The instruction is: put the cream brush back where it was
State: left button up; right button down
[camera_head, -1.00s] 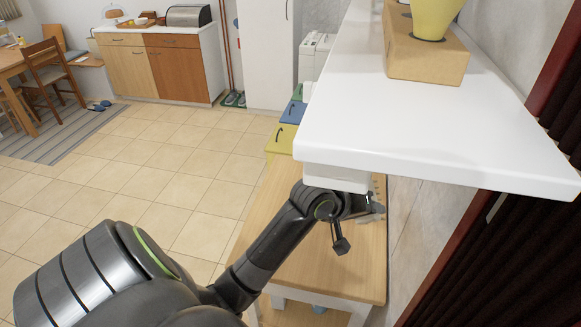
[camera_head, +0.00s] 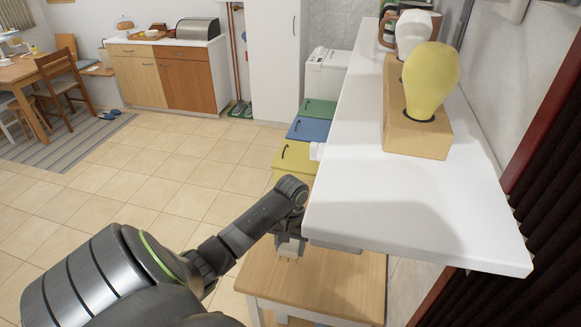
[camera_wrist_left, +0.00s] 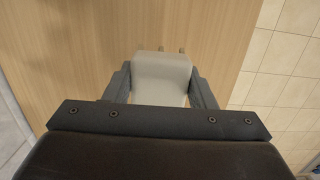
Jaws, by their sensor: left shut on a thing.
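My left gripper (camera_head: 290,245) is beside the white shelf's near left edge, below its top and above a wooden table. It is shut on a cream piece, which I take to be the cream brush (camera_wrist_left: 162,75). Bristles cannot be made out. My right gripper is not in view.
The white shelf (camera_head: 400,205) overhangs the wooden table (camera_head: 325,285). On it a wooden block (camera_head: 400,137) holds a yellow bulb-shaped piece (camera_head: 431,80) and a white one (camera_head: 412,32). Yellow, blue and green bins stand beyond the table. Tiled floor at left is clear.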

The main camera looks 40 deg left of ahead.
aim_at(291, 241)
pick_arm(q)
notch_tip(291, 241, down, 5)
jog(key=shift+r, duration=0.1)
jog(key=o, duration=1.2)
jog(key=r, duration=0.7)
jog(key=w+r, duration=0.1)
jog(key=r, duration=0.3)
jog(key=shift+a, duration=0.3)
jog(key=shift+r, duration=0.5)
